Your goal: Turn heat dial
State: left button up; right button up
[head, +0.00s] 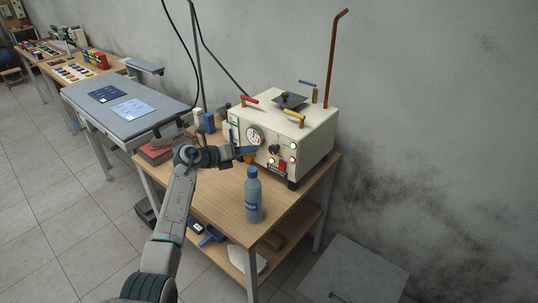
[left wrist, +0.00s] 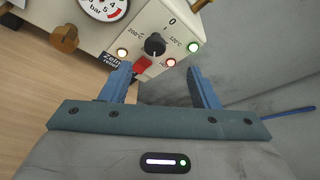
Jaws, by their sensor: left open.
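The heat dial is a black round knob (head: 274,149) on the front panel of a cream machine (head: 312,136). In the left wrist view the knob (left wrist: 155,45) has the labels 0, 120°C and 200°C around it, and its white mark points roughly up toward the 0. My left gripper (head: 248,152) is in front of the panel, just left of the dial in the head view. In the left wrist view its blue fingers (left wrist: 160,75) are apart and empty, with the dial beyond them and not touched. My right gripper is in neither view.
A pressure gauge (left wrist: 103,8), a red switch (left wrist: 143,64) and lit lamps surround the dial. A blue bottle (head: 253,195) stands on the wooden table (head: 225,197) before the machine. A padded grey bench (head: 125,98) is to the left.

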aim_at(272, 150)
pick_arm(q)
jog(key=x, duration=0.7)
jog(key=f+x, duration=0.1)
jog(key=x, duration=0.3)
jog(key=shift+a+f+p, duration=0.1)
jog(key=shift+p, duration=0.3)
jog(key=shift+s, duration=0.1)
jog(key=c, duration=0.9)
